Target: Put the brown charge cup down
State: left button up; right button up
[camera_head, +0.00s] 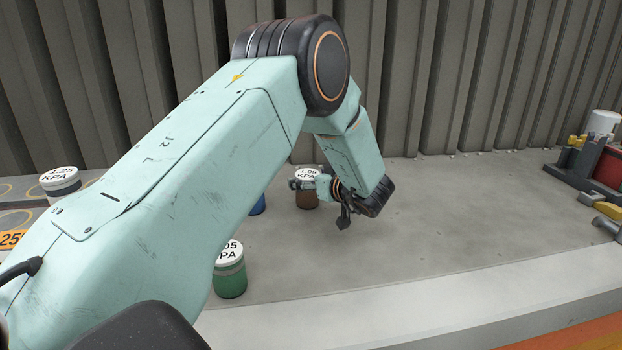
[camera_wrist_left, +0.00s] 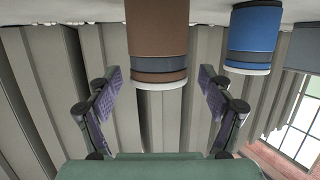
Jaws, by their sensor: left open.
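The brown charge cup (camera_head: 306,200) stands upright on the grey ledge, with a white lid marked 1.05 KPA. My left gripper (camera_head: 319,200) is beside it in the head view and hides part of it. In the left wrist view, which is upside down, the brown cup (camera_wrist_left: 158,35) is in front of my left gripper (camera_wrist_left: 158,78). The gripper's two purple-grey fingers are spread wide, one to each side of the cup's lid end, with gaps between. My right gripper is not in view.
A blue cup (camera_head: 258,205), also in the left wrist view (camera_wrist_left: 252,38), stands near the brown one. A green cup (camera_head: 230,280) stands closer, and a grey cup (camera_head: 62,186) at left. A dark fixture (camera_head: 577,165) is at far right. The ledge's (camera_head: 450,210) middle is bare.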

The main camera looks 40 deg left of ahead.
pick_arm(q)
jog(key=shift+s+d+r, duration=0.1)
jog(key=shift+d+r, duration=0.15)
jog(key=shift+d, duration=0.05)
jog(key=p+v, duration=0.2)
jog(key=v, duration=0.9)
jog(key=shift+d, duration=0.2)
jog(key=shift+s, duration=0.15)
